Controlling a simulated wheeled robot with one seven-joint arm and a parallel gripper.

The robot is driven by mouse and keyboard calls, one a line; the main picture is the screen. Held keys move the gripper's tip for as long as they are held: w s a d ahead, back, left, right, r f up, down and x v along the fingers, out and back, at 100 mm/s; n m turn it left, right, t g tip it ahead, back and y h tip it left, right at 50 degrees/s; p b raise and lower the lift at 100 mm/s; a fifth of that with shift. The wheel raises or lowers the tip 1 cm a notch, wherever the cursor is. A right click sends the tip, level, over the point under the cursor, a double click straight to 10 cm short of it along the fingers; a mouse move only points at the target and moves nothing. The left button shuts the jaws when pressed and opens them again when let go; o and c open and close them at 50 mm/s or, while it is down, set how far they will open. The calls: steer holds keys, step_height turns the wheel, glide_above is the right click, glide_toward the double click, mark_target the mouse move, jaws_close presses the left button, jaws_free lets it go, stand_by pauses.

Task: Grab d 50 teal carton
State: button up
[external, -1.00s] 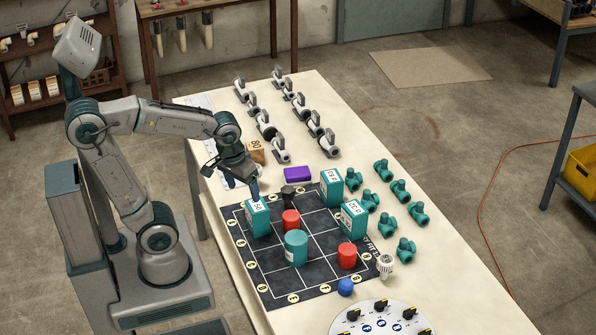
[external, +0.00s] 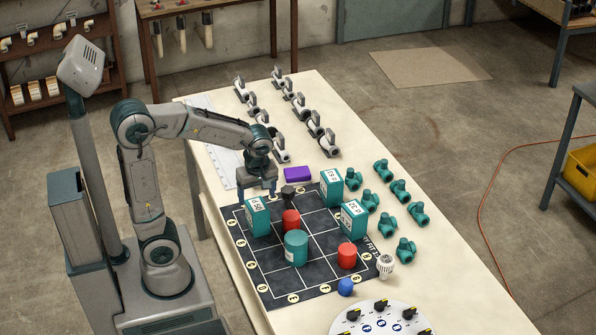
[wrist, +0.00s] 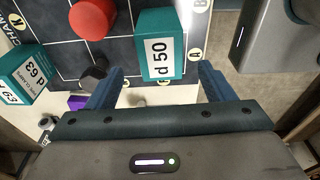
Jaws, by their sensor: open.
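My gripper (external: 257,197) is open and empty, directly behind and above the carton. In the wrist view its two blue fingers (wrist: 160,80) are spread on either side of the label face; I see no clear contact.
A red cylinder (external: 291,221) stands right of the carton, with a teal cylinder (external: 296,248) in front. A black piece (external: 288,196), purple block (external: 298,174) and teal cartons (external: 331,188) (external: 353,218) are nearby. Valves line the table's far part.

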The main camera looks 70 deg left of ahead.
mark_target(257, 204)
steer(key=f, duration=0.3)
steer(key=shift+a+f, duration=0.25)
steer(key=shift+f, duration=0.15)
steer(key=shift+a+f+b, duration=0.15)
steer(key=shift+f+b, duration=0.2)
steer(key=shift+f, duration=2.4)
steer(key=shift+c, duration=0.2)
steer(key=c, duration=1.2)
steer(key=shift+r, duration=0.15)
